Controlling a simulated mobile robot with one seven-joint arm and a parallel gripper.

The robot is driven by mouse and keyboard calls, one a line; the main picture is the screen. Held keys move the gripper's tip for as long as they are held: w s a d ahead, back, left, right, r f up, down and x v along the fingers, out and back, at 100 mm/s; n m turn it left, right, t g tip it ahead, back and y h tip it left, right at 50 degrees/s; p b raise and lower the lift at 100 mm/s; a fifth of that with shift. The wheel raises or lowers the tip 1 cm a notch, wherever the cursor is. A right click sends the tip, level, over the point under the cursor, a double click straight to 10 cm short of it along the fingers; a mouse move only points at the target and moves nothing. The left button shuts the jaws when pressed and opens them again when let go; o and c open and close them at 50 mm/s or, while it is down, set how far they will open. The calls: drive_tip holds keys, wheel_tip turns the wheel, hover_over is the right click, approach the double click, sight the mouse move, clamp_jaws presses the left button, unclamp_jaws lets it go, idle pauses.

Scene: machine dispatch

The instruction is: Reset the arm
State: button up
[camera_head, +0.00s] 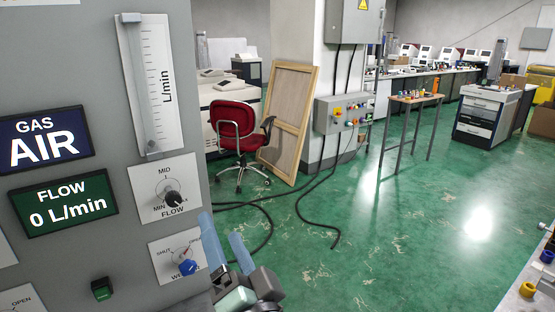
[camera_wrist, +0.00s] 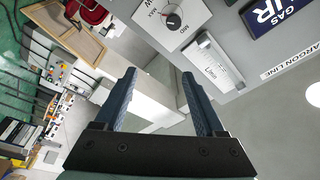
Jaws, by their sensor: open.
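My gripper (camera_head: 222,243) is at the bottom middle of the head view, by the right edge of the grey gas panel (camera_head: 60,150). Its two blue fingers are apart with nothing between them. In the wrist view the gripper (camera_wrist: 157,82) also shows open and empty. The blue knob (camera_head: 187,267) on the panel is just left of the fingers, and I cannot tell the exact gap. The black flow knob (camera_head: 173,199) sits above it, pointing towards the MAX side. It also shows in the wrist view (camera_wrist: 173,20). Most of my arm is out of view.
The panel fills the left side, with a flow gauge (camera_head: 152,85) and a green button (camera_head: 102,288). A red chair (camera_head: 236,120), a leaning wooden frame (camera_head: 288,125) and black cables (camera_head: 318,215) lie beyond. Open green floor (camera_head: 420,220) is at right.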

drive_tip(key=s+d+r+n+t+h+p, duration=0.1)
drive_tip(key=s+d+r+n+t+h, duration=0.1)
drive_tip(key=r, duration=0.9)
drive_tip(key=s+d+r+n+t+h+p, duration=0.1)
drive_tip(key=s+d+r+t+h, duration=0.2)
drive_tip(key=s+r, duration=0.3)
drive_tip(key=s+d+r+n+t+h+p, duration=0.1)
drive_tip(key=s+d+r+n+t+h, duration=0.1)
drive_tip(key=r, duration=1.4)
drive_tip(key=shift+s+d+r+n+t+h, duration=0.25)
drive_tip(key=shift+s+d+t+h, duration=0.35)
drive_tip(key=shift+s+t, duration=0.5)
drive_tip(key=shift+w+a+f, duration=0.1)
drive_tip(key=shift+w+a, duration=0.05)
